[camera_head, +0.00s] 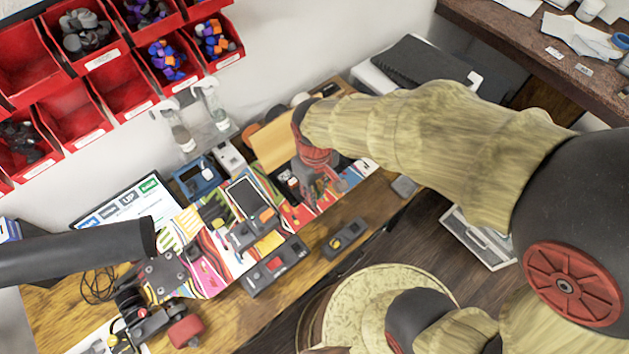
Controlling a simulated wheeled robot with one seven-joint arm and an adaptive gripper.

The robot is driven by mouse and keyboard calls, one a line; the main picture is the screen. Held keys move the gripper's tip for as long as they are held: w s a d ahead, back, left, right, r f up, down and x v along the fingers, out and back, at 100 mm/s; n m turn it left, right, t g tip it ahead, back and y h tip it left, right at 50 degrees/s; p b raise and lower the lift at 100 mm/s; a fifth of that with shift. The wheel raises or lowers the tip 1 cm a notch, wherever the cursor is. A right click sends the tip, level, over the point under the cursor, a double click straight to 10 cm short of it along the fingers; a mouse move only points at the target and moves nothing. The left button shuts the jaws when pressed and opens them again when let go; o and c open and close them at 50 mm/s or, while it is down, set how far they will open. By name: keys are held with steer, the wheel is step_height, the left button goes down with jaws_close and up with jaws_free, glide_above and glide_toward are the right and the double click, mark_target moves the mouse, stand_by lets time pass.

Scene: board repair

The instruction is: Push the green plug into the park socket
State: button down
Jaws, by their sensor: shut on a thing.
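My gripper (318,192) is in the middle of the view, pointing down low over the right part of the colourful mat (207,262). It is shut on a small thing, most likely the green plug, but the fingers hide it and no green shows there. I cannot make out the park socket. Several dark grey modules lie near the gripper: one with an orange part (252,229), one with a red part (274,267) and one with a yellow part (345,239). I cannot tell whether any of them bears the socket.
Red bins (75,118) hang on the wall at upper left. A tablet or sign (122,206), a blue tray (197,177) and clear bottles (212,105) stand at the back. A dark robot-like device (163,275) stands at left. A brown shelf (520,50) is at upper right.

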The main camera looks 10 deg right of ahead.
stand_by(0.4)
steer(key=w+a, duration=0.3)
steer(key=w, duration=0.3)
steer(key=shift+w+p, duration=0.35)
steer(key=shift+w, duration=0.05)
stand_by(0.5)
steer(key=shift+f+b, duration=2.45)
steer(key=shift+f, duration=2.35)
steer(key=shift+f, duration=1.2)
